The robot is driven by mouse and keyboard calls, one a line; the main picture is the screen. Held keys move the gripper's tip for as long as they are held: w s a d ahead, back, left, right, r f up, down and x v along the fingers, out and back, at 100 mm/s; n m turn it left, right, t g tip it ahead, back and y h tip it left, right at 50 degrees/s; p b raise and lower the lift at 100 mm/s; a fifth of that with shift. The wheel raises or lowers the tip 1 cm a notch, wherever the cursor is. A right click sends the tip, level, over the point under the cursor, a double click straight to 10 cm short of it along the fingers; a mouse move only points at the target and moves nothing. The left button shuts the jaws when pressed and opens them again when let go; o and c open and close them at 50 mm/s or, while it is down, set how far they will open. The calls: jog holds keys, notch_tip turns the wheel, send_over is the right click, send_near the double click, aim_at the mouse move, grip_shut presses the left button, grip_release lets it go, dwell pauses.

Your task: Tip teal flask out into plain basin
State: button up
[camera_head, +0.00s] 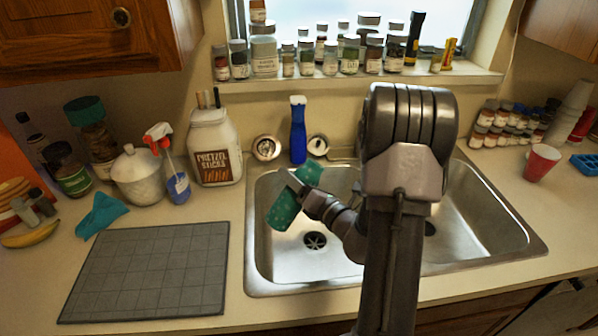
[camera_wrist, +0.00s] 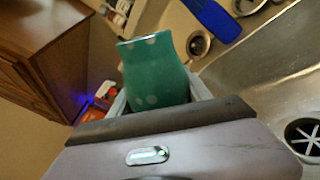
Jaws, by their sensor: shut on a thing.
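The teal flask (camera_head: 283,211), with pale dots, is held over the left part of the steel sink basin (camera_head: 262,262). It is strongly tilted, with one end low at the left and the other up at the right. My gripper (camera_head: 298,192) is shut around its middle. In the wrist view the flask (camera_wrist: 155,70) stands out between the jaws of my gripper (camera_wrist: 160,98), its flared end away from me. I cannot see its contents or any flow. The drain (camera_head: 315,241) shows below it; my arm hides the middle of the sink.
A blue bottle (camera_head: 298,130) stands behind the sink. A grey mat (camera_head: 150,270), teal cloth (camera_head: 100,214), white jug (camera_head: 214,148) and spray bottle (camera_head: 172,175) are to the left. A red cup (camera_head: 541,163) stands at the right. Jars line the sill.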

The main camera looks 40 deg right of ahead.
jog(key=f+m, duration=0.1)
jog(key=m, duration=0.1)
jog(key=f+m, duration=0.1)
jog(key=m, duration=0.1)
jog(key=shift+a+f, duration=0.4)
jog(key=shift+d+f+m+p, duration=0.15)
jog(key=shift+f+m+p, duration=0.55)
jog(key=shift+m, duration=0.45)
jog(key=shift+d+f+m+p, duration=0.1)
jog(key=shift+f+m+p, duration=0.6)
jog(key=shift+m, duration=0.4)
jog(key=shift+d+f+m+p, duration=0.15)
jog(key=shift+f+m+p, duration=0.55)
jog(key=shift+m, duration=0.45)
